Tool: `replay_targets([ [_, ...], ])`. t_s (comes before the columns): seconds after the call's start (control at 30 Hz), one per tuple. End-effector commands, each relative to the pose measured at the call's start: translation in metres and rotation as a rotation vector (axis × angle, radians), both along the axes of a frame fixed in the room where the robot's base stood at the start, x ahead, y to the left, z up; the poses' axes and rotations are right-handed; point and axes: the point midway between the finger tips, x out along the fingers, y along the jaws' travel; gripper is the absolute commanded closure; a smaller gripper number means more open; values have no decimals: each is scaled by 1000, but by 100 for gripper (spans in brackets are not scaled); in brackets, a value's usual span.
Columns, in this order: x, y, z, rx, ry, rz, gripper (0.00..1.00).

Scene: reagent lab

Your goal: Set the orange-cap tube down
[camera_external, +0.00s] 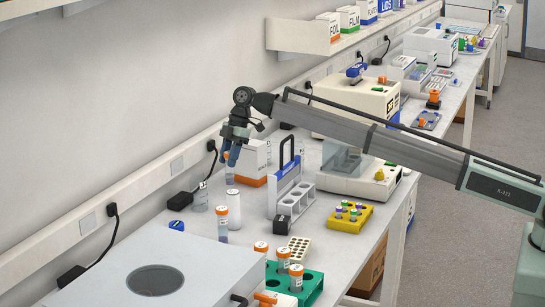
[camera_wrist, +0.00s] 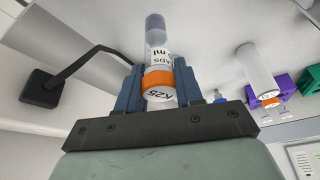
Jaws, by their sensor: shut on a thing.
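My gripper (camera_external: 229,160) is shut on an orange-cap tube, high beside the wall at the back of the bench. In the wrist view the blue fingers of my gripper (camera_wrist: 158,82) are on both sides of the orange cap, marked K25. The body of the orange-cap tube (camera_wrist: 158,45) points away from the fingers and has a white label and a purplish end. In the external view the orange-cap tube (camera_external: 229,178) hangs below the fingers, roughly upright. Whether its bottom touches anything is unclear.
A white bottle (camera_external: 233,209) and another orange-cap tube (camera_external: 222,224) stand nearby. A green rack (camera_external: 313,286) holds several orange-cap tubes. A white-and-orange box (camera_external: 254,160), a grey rack with a handle (camera_external: 300,200) and a yellow rack (camera_external: 346,225) stand to the right.

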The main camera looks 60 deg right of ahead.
Motion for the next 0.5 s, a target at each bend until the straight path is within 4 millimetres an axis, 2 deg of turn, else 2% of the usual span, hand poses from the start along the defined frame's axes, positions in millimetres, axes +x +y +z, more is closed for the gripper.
replay_targets([
  [0.3,-1,0,-33,0,1,0,92],
  [0.5,0,0,-36,0,0,0,92],
])
